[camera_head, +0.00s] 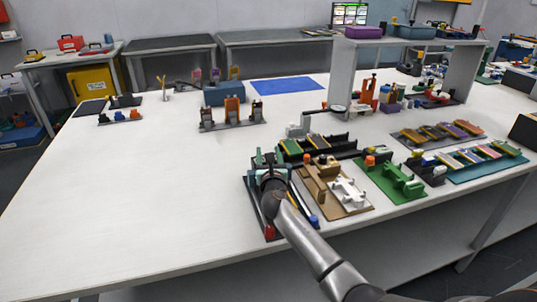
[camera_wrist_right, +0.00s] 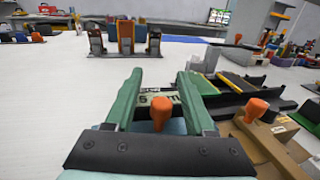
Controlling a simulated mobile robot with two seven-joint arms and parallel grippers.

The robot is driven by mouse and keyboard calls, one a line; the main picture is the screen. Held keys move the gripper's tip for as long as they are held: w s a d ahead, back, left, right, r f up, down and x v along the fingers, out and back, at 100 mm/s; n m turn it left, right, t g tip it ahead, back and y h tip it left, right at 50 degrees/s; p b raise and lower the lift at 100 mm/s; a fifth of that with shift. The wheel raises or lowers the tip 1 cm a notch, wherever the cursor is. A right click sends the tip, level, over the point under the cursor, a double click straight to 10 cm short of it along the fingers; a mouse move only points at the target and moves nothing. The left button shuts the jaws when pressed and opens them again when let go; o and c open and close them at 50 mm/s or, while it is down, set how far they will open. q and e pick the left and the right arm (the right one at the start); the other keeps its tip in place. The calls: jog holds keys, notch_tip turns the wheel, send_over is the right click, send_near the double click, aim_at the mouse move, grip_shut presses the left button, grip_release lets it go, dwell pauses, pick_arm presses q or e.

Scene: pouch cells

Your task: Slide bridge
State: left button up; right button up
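My right gripper (camera_head: 267,160) is low over the near edge of the table, at a dark fixture (camera_head: 254,205) whose edges show around it. In the right wrist view its two green fingers (camera_wrist_right: 160,82) stand apart. An orange knob (camera_wrist_right: 160,112) shows between them, with gaps on both sides. A dark green part with a light printed label (camera_wrist_right: 158,92) also lies between the fingers. Whether the fingers touch it I cannot tell. Which part is the bridge is not clear, since my gripper hides much of the fixture. My left gripper is not in view.
A tan fixture board (camera_head: 350,208) with white parts lies right of my gripper, then a green fixture (camera_head: 398,181). A black rail (camera_head: 341,153) lies behind. A stand with orange parts (camera_head: 238,125) is farther back.

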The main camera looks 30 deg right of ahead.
jog(key=shift+s, duration=0.1)
jog(key=p+v, duration=0.2)
jog(key=v, duration=0.9)
jog(key=shift+s+a, duration=0.2)
jog(key=shift+s, duration=0.05)
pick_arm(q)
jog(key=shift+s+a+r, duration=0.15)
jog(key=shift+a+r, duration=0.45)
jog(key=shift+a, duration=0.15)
pick_arm(e)
jog(key=shift+s+a, duration=0.2)
jog(key=shift+s, duration=0.15)
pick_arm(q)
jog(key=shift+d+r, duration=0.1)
